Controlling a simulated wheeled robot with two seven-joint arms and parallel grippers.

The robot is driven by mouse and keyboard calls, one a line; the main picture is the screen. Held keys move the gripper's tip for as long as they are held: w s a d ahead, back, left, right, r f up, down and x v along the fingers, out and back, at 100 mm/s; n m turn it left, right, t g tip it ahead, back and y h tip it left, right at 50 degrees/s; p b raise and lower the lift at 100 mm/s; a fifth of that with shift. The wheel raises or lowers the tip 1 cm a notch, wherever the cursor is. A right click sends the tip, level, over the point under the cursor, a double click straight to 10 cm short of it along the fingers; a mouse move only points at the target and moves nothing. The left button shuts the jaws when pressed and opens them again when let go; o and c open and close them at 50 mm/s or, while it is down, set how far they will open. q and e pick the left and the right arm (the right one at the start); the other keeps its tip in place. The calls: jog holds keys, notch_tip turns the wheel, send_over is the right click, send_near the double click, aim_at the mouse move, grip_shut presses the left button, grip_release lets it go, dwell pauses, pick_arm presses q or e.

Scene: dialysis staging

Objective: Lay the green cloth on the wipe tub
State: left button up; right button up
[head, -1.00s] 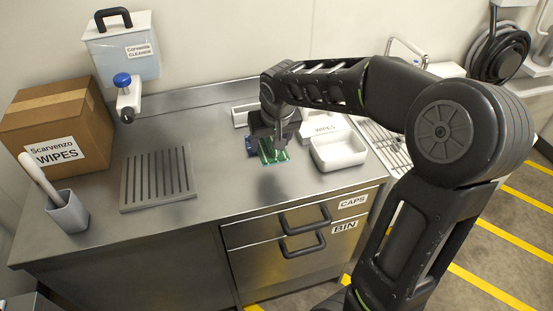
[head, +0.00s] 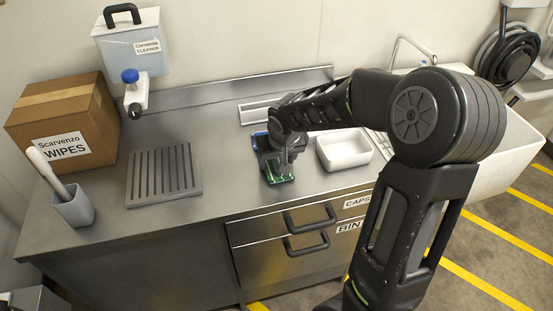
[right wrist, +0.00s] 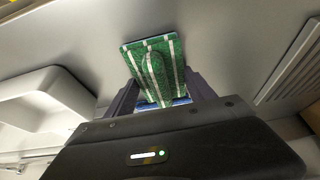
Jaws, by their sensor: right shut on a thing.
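The green cloth (head: 281,172), with white stripes, is in my right gripper (head: 278,164), over the counter just left of the white basin. In the right wrist view the cloth (right wrist: 137,58) is folded and pinched between the fingers of my right gripper (right wrist: 155,92). How far it hangs above the counter is hard to tell. The wipe tub is hidden behind my right arm in the head view. My left gripper is not in view.
A white open basin (head: 344,150) stands to the right of the gripper. A grooved grey mat (head: 163,175), a cup with a white handle (head: 74,207) and a wipes carton (head: 62,125) are to the left. Bare counter (head: 228,165) lies between mat and gripper.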

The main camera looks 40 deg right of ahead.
jog(key=shift+f, duration=0.2)
jog(key=o, duration=1.2)
jog(key=shift+r, duration=0.1)
jog(key=shift+r, duration=0.25)
jog(key=v, duration=1.2)
jog(key=shift+a+f, duration=0.1)
jog(key=shift+c, duration=0.5)
